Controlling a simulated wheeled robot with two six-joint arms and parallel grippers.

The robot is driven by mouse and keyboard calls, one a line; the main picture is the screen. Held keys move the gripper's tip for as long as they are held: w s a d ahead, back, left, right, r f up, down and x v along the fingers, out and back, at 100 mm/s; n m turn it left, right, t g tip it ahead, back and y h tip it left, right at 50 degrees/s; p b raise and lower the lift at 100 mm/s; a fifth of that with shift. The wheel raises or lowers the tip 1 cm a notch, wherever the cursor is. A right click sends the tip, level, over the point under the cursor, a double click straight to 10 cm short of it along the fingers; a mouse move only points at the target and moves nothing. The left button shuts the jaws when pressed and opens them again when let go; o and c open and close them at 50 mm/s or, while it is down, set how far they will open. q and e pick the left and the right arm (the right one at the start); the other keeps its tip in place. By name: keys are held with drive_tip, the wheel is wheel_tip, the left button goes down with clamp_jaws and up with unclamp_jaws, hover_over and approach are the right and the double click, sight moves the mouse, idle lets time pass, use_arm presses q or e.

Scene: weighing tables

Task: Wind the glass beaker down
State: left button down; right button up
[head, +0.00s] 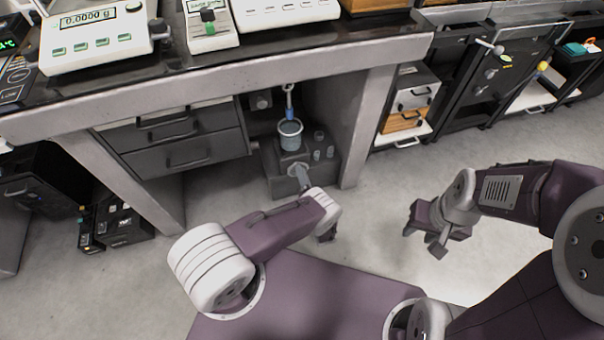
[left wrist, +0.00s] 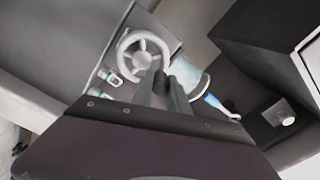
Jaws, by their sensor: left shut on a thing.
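The glass beaker (head: 290,135) stands upright on a dark lift stand (head: 280,183) under the weighing table. A blue-ended rod (head: 289,101) hangs above it, its lower end at the beaker's mouth. The left wrist view shows the beaker (left wrist: 189,79) beside a pale spoked handwheel (left wrist: 143,52). My left gripper (left wrist: 163,88) is shut on the dark crank knob (left wrist: 160,79) at the wheel's rim; the fingers hide part of the knob. In the head view my left wrist mostly covers this grip. My right gripper (head: 428,235) is open and empty over the floor.
The weighing table (head: 240,75) spans above, with balances (head: 95,37) on top. Its legs (head: 365,125) flank the stand. Drawers (head: 175,140) are left of the stand. Small cylinders (head: 322,145) are beside the beaker. The floor on the right is clear.

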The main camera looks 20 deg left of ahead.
use_arm(q)
drive_tip(key=c, duration=1.3)
unclamp_jaws()
drive_tip(key=shift+s+d, duration=0.2)
drive_tip(key=shift+s, duration=0.05)
drive_tip(key=p+v, duration=0.1)
drive_tip(key=v, duration=0.7)
drive_tip(key=shift+s+d+p, duration=0.15)
drive_tip(key=shift+s+p, duration=0.05)
drive_tip(key=shift+p, duration=0.2)
